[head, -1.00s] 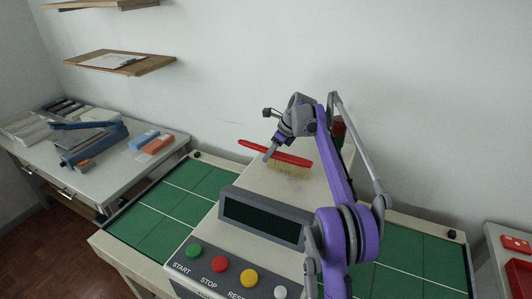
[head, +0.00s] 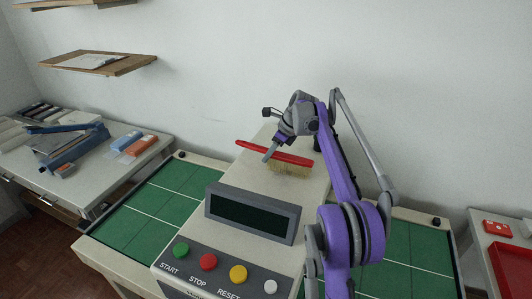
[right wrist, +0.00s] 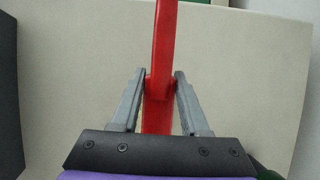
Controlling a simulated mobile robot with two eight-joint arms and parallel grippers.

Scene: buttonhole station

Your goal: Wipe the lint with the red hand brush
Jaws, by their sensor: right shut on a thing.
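The red hand brush (head: 292,158) has a long red handle and pale bristles. It is over the sloped beige top of the machine (head: 235,176), behind the display, bristles down. Whether the bristles touch the surface I cannot tell. My right gripper (head: 269,153) is shut on the brush's handle; the right wrist view shows the red handle (right wrist: 160,105) between both fingers (right wrist: 161,76). I cannot make out any lint; the brush and arm cover part of the top. My left gripper is out of view.
A dark display (head: 252,213) and a row of buttons (head: 208,262) front the machine. Green mats (head: 150,205) lie either side. A side table (head: 100,165) stands left and a red tray (head: 508,262) right. Shelves (head: 98,63) hang on the wall.

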